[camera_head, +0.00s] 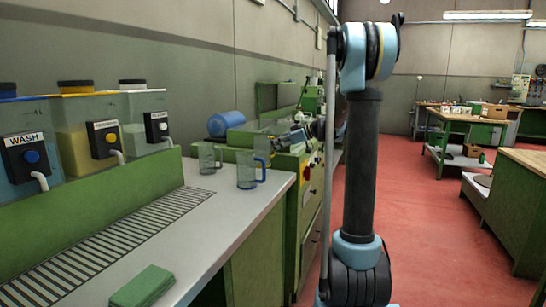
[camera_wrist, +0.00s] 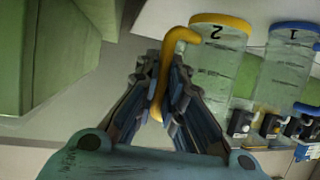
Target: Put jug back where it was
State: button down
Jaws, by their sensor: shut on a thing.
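In the wrist view, a clear jug marked 2 (camera_wrist: 218,62) has a yellow rim and a yellow handle (camera_wrist: 166,72). My gripper (camera_wrist: 167,105) is shut on this handle, with its fingers on either side. A clear jug marked 1 (camera_wrist: 285,68) with a blue rim appears beside it. Whether the held jug touches a surface cannot be told.
A green machine (camera_head: 290,165) stands beyond.

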aim_at(274, 155)
jog(key=shift+f, duration=1.85)
jog(key=c, duration=1.7)
grip_release()
jog(key=shift+f, duration=0.1)
